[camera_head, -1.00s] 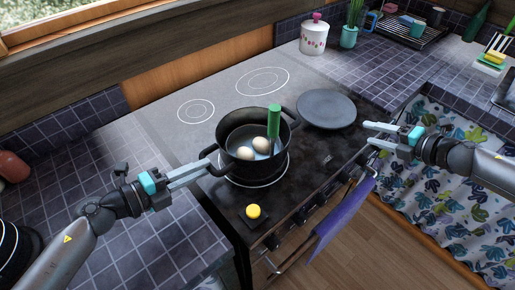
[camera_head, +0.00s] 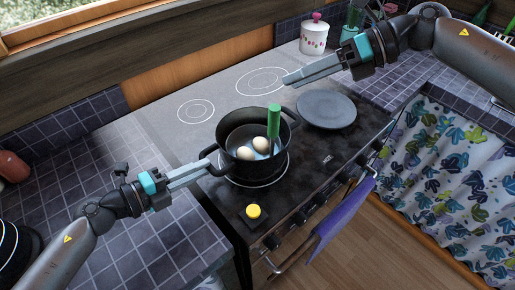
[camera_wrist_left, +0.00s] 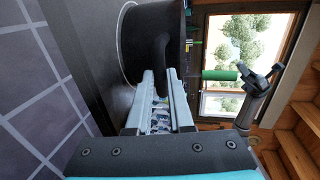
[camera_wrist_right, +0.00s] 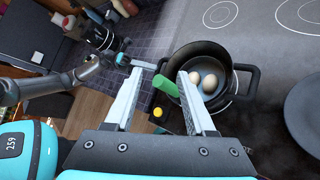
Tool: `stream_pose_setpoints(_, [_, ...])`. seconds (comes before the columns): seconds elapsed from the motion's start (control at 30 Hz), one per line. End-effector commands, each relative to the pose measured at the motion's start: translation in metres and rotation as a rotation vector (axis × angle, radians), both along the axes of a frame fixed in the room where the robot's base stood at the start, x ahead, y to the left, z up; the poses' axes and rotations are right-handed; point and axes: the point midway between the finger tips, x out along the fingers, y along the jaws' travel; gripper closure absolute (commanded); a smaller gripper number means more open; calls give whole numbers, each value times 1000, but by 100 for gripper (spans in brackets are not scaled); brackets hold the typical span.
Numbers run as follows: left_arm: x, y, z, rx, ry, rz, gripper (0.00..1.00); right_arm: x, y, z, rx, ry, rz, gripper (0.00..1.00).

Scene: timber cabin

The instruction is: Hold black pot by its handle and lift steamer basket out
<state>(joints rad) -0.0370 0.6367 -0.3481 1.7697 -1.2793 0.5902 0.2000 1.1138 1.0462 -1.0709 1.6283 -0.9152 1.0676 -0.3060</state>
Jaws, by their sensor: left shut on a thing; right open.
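The black pot (camera_head: 252,172) stands on the front burner of the stove and also shows in the right wrist view (camera_wrist_right: 246,88). The steamer basket (camera_head: 240,136) sits inside it with two pale eggs (camera_head: 254,149) in it. Its green handle (camera_head: 274,121) sticks up out of the pot. My left gripper (camera_head: 208,166) is shut on the pot's left handle (camera_wrist_left: 162,62), which shows between its fingers in the left wrist view. My right gripper (camera_head: 287,80) is open and empty, above and behind the pot, its fingers pointing left. The basket's lower part is hidden in the pot.
A dark plate (camera_head: 326,109) lies on the stove right of the pot. A white canister (camera_head: 314,38) stands at the back. A purple towel (camera_head: 342,216) hangs on the oven rail. The back left burner (camera_head: 195,111) is empty.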

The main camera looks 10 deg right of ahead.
Motion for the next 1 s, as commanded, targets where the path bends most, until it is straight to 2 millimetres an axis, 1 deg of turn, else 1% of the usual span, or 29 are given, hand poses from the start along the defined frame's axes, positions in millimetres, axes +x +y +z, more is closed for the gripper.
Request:
stream_pose_setpoints(0.03, [0, 0, 0, 0, 0, -1, 100, -2, 13, 4, -24, 13, 37, 45])
stream_pose_setpoints(0.2, [0, 0, 0, 0, 0, -1, 100, -10, 44, 8, -139, 86, 121, 45])
stream_pose_setpoints(0.3, [0, 0, 0, 0, 0, -1, 100, -15, 58, 9, -229, 124, 154, 45])
stream_pose_setpoints(0.43, [0, 0, 0, 0, 0, -1, 100, -20, 70, 12, -367, 161, 179, 45])
stream_pose_setpoints(0.53, [0, 0, 0, 0, 0, -1, 100, -22, 74, 15, -487, 181, 179, 45])
stream_pose_setpoints(0.63, [0, 0, 0, 1, 1, 0, 100, -23, 74, 20, -615, 193, 160, 45])
stream_pose_setpoints(0.8, [0, 0, 0, 1, 1, 0, 100, -20, 66, 32, -820, 197, 88, 45])
stream_pose_setpoints(1.0, [0, 0, 0, 1, 1, 0, 100, -16, 55, 44, -977, 189, 2, 45])
